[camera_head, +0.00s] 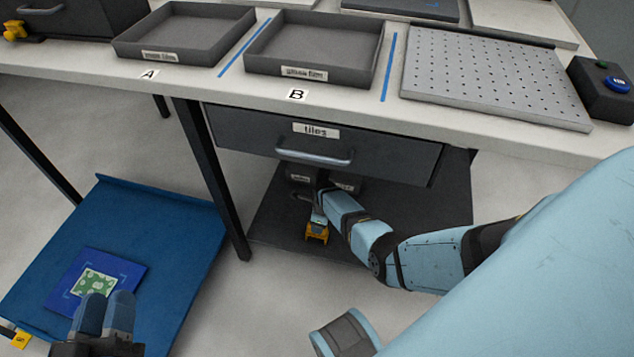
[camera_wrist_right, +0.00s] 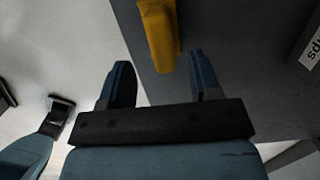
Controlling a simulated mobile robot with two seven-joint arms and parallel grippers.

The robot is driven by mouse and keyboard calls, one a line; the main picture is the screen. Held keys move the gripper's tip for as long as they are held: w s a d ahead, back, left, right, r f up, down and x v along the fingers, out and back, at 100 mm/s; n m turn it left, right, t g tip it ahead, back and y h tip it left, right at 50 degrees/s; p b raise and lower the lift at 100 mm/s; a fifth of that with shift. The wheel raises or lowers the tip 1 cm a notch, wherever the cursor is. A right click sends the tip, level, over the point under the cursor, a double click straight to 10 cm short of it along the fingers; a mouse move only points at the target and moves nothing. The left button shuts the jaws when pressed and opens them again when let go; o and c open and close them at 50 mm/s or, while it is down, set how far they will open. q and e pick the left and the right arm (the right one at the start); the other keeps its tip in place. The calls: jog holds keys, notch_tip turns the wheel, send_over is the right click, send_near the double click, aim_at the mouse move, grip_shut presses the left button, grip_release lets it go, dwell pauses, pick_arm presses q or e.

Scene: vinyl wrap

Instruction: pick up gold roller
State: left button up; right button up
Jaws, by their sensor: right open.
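A yellow-gold piece (camera_wrist_right: 160,35), which may be the gold roller, reaches down from the top edge of the right wrist view; its far end is cut off. My right gripper (camera_wrist_right: 160,62) is open, its two blue fingers apart, with the piece's lower end at the mouth between them. In the head view my right arm reaches under the drawer, and a yellow-gold tool (camera_head: 317,232) shows beside its end on the dark lower shelf (camera_head: 268,222). My left gripper (camera_head: 105,300) is at the bottom left, over the blue board.
A grey drawer (camera_head: 320,142) labelled tiles hangs over the lower shelf, with small labelled bins (camera_head: 345,184) beneath. The blue board (camera_head: 165,225) carries a green patterned tile (camera_head: 95,283). A table leg (camera_head: 212,180) stands left of the shelf. Trays and a perforated plate (camera_head: 490,80) are above.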

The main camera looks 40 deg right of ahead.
jog(key=f+b, duration=0.3)
jog(key=shift+w+a+f+b, duration=0.1)
jog(key=shift+w+f+b, duration=0.25)
jog(key=shift+w, duration=0.05)
jog(key=shift+a+f+b, duration=0.1)
jog(key=shift+f+b, duration=0.45)
jog(key=shift+b, duration=0.05)
pick_arm(q)
jog(key=shift+m+g, duration=0.7)
jog(key=shift+m, duration=0.1)
jog(key=f, duration=0.3)
jog(key=w+f, duration=0.1)
jog(key=f, duration=0.1)
jog(key=shift+a+f, duration=0.15)
jog(key=shift+f, duration=0.1)
pick_arm(e)
jog(key=shift+r, duration=0.1)
jog(key=shift+c, duration=0.4)
jog(key=c, duration=1)
